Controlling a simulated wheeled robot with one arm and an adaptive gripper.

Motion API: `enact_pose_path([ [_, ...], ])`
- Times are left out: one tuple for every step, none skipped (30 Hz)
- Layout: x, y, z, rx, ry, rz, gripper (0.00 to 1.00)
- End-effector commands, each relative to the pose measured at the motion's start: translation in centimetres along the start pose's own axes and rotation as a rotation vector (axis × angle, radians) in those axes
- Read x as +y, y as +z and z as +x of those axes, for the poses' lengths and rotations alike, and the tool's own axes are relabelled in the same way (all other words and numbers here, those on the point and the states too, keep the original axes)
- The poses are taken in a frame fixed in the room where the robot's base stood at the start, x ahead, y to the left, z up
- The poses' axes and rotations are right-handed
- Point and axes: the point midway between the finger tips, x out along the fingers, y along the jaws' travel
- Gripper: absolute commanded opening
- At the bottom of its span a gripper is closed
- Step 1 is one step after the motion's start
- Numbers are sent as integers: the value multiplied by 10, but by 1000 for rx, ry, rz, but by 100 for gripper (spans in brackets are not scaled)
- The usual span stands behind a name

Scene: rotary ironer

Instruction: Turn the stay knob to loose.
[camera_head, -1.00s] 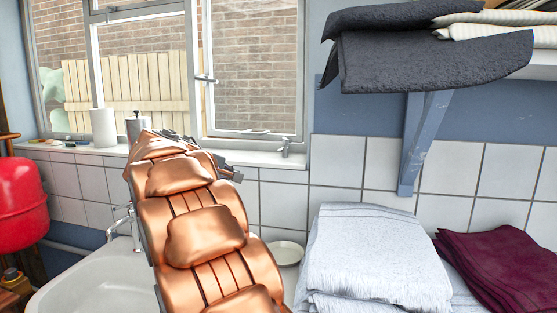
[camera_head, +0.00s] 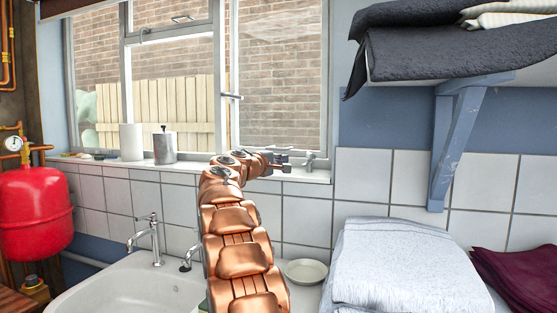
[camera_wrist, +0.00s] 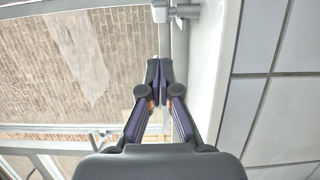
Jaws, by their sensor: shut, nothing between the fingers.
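A small grey metal fitting (camera_head: 310,160), which looks like the stay knob, stands at the bottom right corner of the window. In the wrist view a grey fitting (camera_wrist: 176,11) shows at the top, beyond my fingertips. How the knob is set cannot be told. My gripper (camera_wrist: 160,68) is shut and empty, its fingertips together over the window's lower frame, apart from the fitting. In the head view my gripper (camera_head: 280,161) shows small at the end of my copper arm, just left of the fitting.
The window handle (camera_head: 231,96) sits on the middle upright. A white roll (camera_head: 131,142) and a metal canister (camera_head: 164,146) stand on the sill. Below are a sink (camera_head: 130,295) with a tap (camera_head: 155,240), a dish (camera_head: 306,271) and folded towels (camera_head: 400,270). A shelf bracket (camera_head: 455,145) is at right.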

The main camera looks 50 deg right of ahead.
Motion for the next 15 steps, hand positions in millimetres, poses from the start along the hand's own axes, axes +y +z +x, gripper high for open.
enact_pose_path([
  [2, 0, 6, -1, 1, 1, 0],
  [2, 0, 10, -1, 1, 0, 0],
  [2, -1, 14, 1, 0, -1, 0],
  [1, -1, 18, 1, 0, -1, 0],
  [1, -2, 21, 2, -1, -2, 0],
  [0, -2, 26, 2, -1, -2, 0],
  [1, -1, 29, 2, -1, -2, 0],
  [1, 0, 33, 1, 0, -1, 0],
  [2, 0, 37, 1, 1, 1, 0],
  [3, 0, 40, 1, 1, 1, 0],
  [3, -1, 42, 2, 1, 1, 0],
  [2, -1, 46, 2, 0, -1, 0],
  [2, -1, 49, 2, -1, -1, 0],
  [1, -1, 52, 1, -1, -1, 0],
  [1, -1, 56, 0, -1, -2, 0],
])
